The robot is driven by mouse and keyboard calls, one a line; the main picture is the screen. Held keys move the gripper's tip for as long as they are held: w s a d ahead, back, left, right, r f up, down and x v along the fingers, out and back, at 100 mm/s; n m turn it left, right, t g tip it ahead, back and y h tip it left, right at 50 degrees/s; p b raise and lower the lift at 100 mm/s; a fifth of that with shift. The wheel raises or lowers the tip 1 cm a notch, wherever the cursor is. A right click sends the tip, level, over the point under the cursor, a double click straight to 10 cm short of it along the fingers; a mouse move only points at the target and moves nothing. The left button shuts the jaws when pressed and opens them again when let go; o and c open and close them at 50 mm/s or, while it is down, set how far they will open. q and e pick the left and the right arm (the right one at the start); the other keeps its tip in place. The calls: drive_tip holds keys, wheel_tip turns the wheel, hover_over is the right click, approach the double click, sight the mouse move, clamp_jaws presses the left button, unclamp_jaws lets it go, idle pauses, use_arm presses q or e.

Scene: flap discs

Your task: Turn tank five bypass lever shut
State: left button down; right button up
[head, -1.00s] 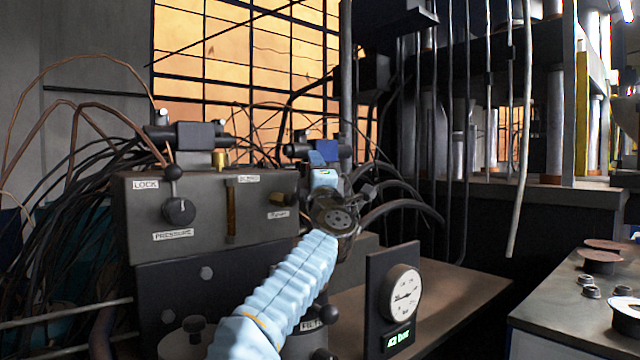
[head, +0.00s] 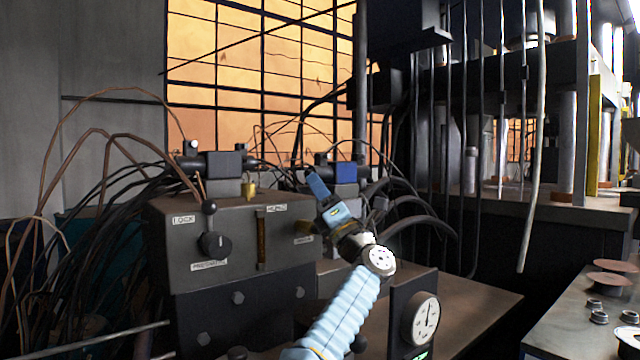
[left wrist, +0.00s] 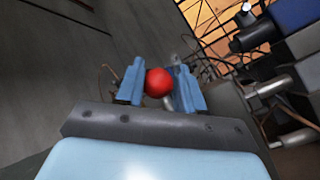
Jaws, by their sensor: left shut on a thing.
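A red ball knob (left wrist: 158,82) shows in the left wrist view, between the two blue fingers of my left gripper, which is shut on it. The rest of its lever is mostly hidden, and I cannot read which tank it belongs to. In the head view my left gripper (head: 318,186) reaches up and left, just right of the grey valve block (head: 185,238); the red knob is hidden there. A round gauge (head: 425,319) stands on the bench at lower right, its needle pointing up. My right gripper is not in view.
The block carries a black knob (head: 213,245) and a small black ball-topped lever (head: 209,207). Black hoses (head: 412,205) and thin copper pipes crowd around and behind it. A side table (head: 575,320) with discs and small fittings stands at right.

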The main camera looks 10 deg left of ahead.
use_arm(q)
drive_tip(key=shift+a+f, duration=0.1)
drive_tip(key=shift+f, duration=0.2)
drive_tip(key=c, duration=1.1)
unclamp_jaws()
drive_tip(key=o, duration=0.4)
drive_tip(key=shift+a, duration=0.15)
drive_tip(key=shift+s+r, duration=0.1)
drive_tip(key=shift+r, duration=0.05)
